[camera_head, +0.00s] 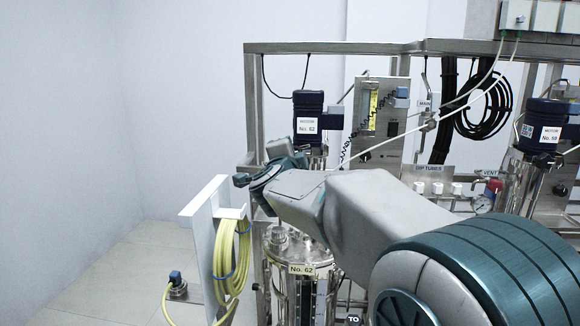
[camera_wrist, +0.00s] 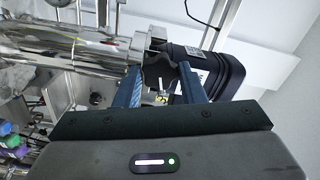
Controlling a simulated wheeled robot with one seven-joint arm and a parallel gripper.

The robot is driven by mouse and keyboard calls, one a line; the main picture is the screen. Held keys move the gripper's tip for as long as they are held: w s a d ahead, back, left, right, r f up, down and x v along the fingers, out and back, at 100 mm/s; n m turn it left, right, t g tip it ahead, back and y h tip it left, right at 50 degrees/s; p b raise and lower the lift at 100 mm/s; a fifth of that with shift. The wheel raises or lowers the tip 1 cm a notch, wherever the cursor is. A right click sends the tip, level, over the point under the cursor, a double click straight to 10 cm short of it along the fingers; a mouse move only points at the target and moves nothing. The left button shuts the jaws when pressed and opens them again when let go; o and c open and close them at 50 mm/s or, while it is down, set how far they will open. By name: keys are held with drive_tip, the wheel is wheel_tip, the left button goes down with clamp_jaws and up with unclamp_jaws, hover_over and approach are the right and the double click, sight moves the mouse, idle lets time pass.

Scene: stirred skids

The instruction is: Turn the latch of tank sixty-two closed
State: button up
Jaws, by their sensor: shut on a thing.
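Tank sixty-two (camera_head: 300,292) stands below my arm in the head view, a shiny steel vessel with a "No. 62" plate. Its motor (camera_head: 308,125), dark blue and labelled No. 62, is above it. In the wrist view the motor (camera_wrist: 215,75) lies to the right, with the steel tank fittings (camera_wrist: 70,45) to the left. My gripper (camera_wrist: 161,69) has its two blue fingers on either side of a dark lobed part, apparently the latch (camera_wrist: 158,66), and is shut on it. My arm hides the fingers and the latch in the head view, so the latch's angle is unclear.
A white stand with a coiled yellow hose (camera_head: 232,255) is left of the tank. A steel frame (camera_head: 340,48) spans above. A gauge (camera_head: 481,204), dip tube fittings and a second motor (camera_head: 543,125) are to the right.

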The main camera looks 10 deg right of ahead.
drive_tip(key=shift+m+b, duration=0.95)
drive_tip(key=shift+m, duration=0.65)
drive_tip(key=o, duration=1)
drive_tip(key=v, duration=1.3)
drive_tip(key=shift+s+a, duration=0.15)
drive_tip(key=shift+s, duration=0.2)
